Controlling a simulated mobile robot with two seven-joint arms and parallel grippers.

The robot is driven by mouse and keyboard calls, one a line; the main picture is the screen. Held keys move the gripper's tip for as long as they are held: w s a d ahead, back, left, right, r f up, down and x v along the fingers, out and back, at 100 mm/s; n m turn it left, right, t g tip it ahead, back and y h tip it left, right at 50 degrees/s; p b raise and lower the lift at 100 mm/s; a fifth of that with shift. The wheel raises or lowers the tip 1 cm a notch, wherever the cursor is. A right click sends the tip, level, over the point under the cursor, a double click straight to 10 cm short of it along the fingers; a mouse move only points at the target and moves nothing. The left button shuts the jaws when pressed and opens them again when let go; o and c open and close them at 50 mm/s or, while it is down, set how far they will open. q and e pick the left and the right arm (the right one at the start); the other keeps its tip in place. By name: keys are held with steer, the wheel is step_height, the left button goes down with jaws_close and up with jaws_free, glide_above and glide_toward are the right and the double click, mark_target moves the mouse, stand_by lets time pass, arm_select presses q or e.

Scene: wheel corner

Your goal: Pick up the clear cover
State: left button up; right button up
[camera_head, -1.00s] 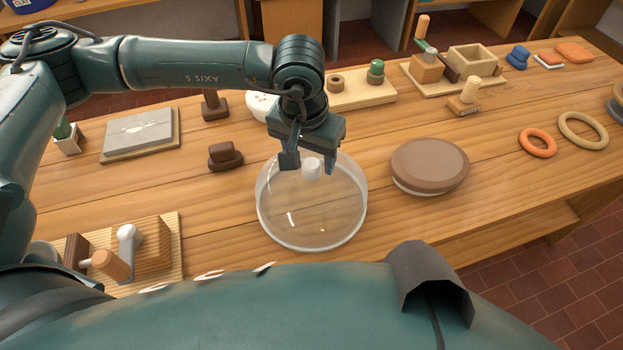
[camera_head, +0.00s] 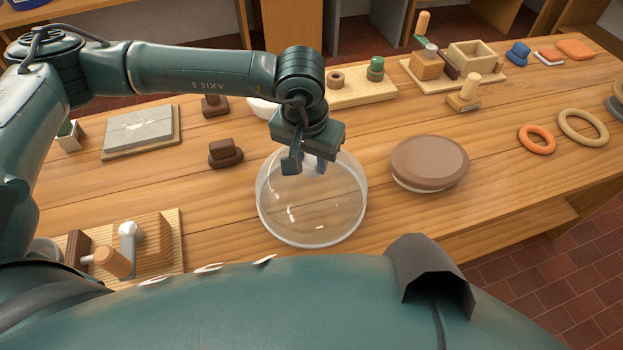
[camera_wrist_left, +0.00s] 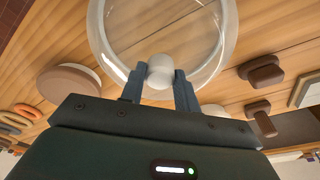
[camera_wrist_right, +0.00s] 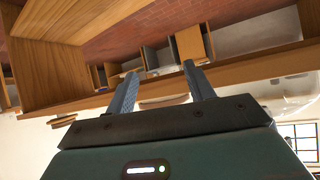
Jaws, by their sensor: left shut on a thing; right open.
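The clear cover (camera_head: 312,208) is a round, see-through dome with a pale rim and a white knob, in the middle of the wooden table in the head view. My left gripper (camera_head: 306,168) is at the knob from above, shut on it. In the left wrist view the white knob (camera_wrist_left: 160,71) sits between the two fingers, with the clear rim (camera_wrist_left: 229,40) around it. In the head view the gripper partly hides the knob. My right gripper (camera_wrist_right: 160,88) is open and empty in the right wrist view, away from the cover.
A brown round disc with a pale base (camera_head: 429,163) stands right of the cover. A dark brown block (camera_head: 225,153) and a grey slab (camera_head: 141,130) lie to the left. A wooden fixture (camera_head: 150,245) is front left. Rings (camera_head: 537,139) lie at right. Table between cover and fixture is clear.

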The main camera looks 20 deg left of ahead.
arm_select(q)
jaws_close()
